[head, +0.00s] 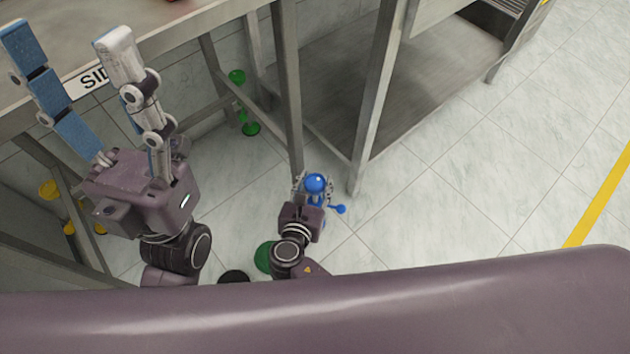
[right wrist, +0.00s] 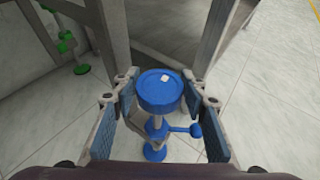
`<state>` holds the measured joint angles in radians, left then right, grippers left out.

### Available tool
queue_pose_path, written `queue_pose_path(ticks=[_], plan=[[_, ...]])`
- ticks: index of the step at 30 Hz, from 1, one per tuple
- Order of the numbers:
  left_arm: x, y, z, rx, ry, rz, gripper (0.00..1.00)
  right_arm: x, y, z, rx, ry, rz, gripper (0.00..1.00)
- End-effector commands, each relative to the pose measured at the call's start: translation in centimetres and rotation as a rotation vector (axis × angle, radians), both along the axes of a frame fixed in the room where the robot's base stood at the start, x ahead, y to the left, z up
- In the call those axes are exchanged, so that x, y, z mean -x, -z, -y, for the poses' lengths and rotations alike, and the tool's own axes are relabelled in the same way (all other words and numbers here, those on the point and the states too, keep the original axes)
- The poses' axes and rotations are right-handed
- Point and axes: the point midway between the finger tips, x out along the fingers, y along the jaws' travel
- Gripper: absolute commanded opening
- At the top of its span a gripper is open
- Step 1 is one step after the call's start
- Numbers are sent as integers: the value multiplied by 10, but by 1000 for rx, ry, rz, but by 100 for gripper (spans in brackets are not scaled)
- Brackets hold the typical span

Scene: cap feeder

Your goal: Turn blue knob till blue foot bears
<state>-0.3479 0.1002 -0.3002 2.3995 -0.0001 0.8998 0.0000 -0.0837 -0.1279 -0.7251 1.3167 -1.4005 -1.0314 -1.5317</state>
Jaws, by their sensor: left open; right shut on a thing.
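The blue knob (right wrist: 160,90) is a round cap with a small white mark on top, low by a table leg. It also shows in the head view (head: 316,183). My right gripper (head: 314,178) is shut on it, one finger on each side in the right wrist view. I cannot tell whether the foot touches the floor. My left gripper (head: 68,40) is open and empty, high over the table edge at the left.
A steel table leg (head: 288,90) stands just behind the knob. A green knob (head: 237,76) and green foot (head: 251,128) sit further back, with yellow parts (head: 48,189) at the left. A dark green disc (head: 263,257) lies near my right arm. Tiled floor to the right is clear.

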Motion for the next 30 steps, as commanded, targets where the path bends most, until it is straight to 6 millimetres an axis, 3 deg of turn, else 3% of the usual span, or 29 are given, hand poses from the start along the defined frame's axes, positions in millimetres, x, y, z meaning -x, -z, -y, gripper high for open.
queue_pose_path(ticks=[1, 2, 7, 19, 30], plan=[[0, 0, 0, 0, 0, -1, 58, -2, -2, 2, 3, 3, 4, 16], [0, 0, 0, 1, 0, -1, 58, -2, -2, 2, 3, 3, 4, 41], [0, 1, 0, 0, 0, -4, 58, -1, -1, 1, 2, 1, 4, 58], [0, 0, -1, 3, -2, -1, 58, 9, -4, -3, 0, -1, 1, 58], [0, 0, 0, 1, 0, -1, 58, 75, -33, -24, 0, 0, 0, 58]])
